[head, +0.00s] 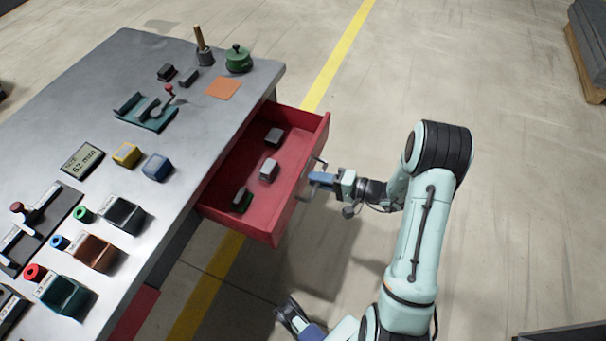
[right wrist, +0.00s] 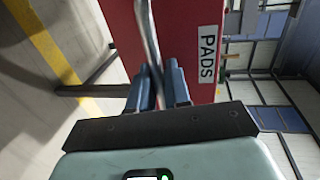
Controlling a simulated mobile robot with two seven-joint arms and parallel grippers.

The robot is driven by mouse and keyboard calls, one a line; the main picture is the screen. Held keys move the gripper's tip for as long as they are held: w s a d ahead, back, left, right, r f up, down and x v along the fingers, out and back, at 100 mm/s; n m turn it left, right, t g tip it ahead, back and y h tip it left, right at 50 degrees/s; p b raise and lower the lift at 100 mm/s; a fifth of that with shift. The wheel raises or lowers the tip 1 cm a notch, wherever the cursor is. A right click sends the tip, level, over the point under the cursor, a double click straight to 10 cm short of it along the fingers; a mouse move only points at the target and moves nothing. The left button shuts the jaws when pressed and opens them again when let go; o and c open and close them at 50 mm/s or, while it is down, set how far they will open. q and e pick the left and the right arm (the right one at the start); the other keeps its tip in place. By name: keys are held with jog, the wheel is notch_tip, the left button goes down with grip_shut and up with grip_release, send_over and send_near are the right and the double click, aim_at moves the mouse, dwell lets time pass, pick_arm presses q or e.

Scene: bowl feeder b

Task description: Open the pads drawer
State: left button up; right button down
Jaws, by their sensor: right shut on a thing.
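The red pads drawer (head: 275,232) stands pulled out from the table's right side, with several small grey and green pads (head: 269,169) inside. Its front shows in the right wrist view (right wrist: 180,35), with a white label (right wrist: 208,55) reading PADS. My right gripper (head: 314,179) is at the drawer's outer front, shut on the metal handle (head: 319,163). In the right wrist view the handle bar (right wrist: 149,40) runs between the blue fingers (right wrist: 160,90). My left gripper (head: 290,316) is low in the head view, away from the drawer; its jaw opening is unclear.
The grey table (head: 200,110) holds a green pot (head: 238,59), an orange square (head: 223,88), a teal fixture (head: 146,113), yellow and blue blocks, a display and several bins (head: 62,292). The floor right of the drawer is clear apart from my arm.

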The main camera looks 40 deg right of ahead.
jog(key=shift+s+d, duration=0.25)
jog(key=shift+s, duration=0.35)
jog(key=c, duration=1.3)
grip_release()
jog(key=shift+c, duration=0.2)
jog(key=v, duration=1.3)
jog(key=shift+s, duration=0.15)
jog(key=shift+d, duration=0.1)
